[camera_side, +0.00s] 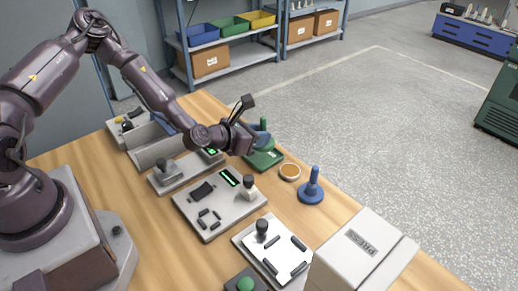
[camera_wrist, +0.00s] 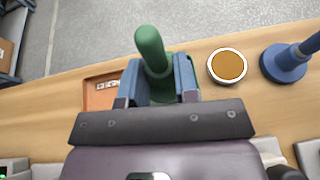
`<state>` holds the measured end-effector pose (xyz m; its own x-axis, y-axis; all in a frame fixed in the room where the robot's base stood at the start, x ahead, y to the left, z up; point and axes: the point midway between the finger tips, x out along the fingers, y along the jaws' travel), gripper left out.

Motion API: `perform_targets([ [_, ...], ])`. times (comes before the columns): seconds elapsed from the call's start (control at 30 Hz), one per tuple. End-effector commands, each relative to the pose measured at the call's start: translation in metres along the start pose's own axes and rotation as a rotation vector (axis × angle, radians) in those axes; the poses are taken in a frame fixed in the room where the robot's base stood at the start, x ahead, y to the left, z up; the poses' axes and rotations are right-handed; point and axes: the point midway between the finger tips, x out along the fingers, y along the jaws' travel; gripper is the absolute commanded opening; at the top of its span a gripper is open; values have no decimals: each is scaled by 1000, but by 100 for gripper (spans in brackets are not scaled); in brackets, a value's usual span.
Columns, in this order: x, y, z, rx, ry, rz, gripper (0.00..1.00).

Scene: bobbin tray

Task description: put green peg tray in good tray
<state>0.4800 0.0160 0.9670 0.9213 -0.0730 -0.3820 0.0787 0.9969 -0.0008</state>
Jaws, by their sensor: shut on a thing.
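The green peg (camera_side: 264,124) is upright between the blue fingers of my gripper (camera_side: 256,137), which are shut on it. In the wrist view the green peg (camera_wrist: 151,50) rises between the two fingers (camera_wrist: 160,82), and its lower part is hidden. A green flat tray (camera_side: 264,161) lies on the table just below my gripper in the side view. I cannot tell whether the peg touches it, and I cannot read a label on it. An orange tray with a white label (camera_wrist: 104,88) shows left of the fingers in the wrist view.
A round cup with an orange-brown top (camera_side: 290,172) and a blue peg on a round base (camera_side: 312,188) stand right of the green tray. Panels with knobs (camera_side: 222,200) lie in front. A white PRESS box (camera_side: 362,250) stands at the front right. The table's far edge is close.

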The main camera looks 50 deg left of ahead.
Motion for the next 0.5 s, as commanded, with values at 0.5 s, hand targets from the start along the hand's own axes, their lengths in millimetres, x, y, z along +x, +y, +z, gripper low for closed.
perform_targets([
  [0.5, 16, 0, -38, 1, -1, 1, 1],
])
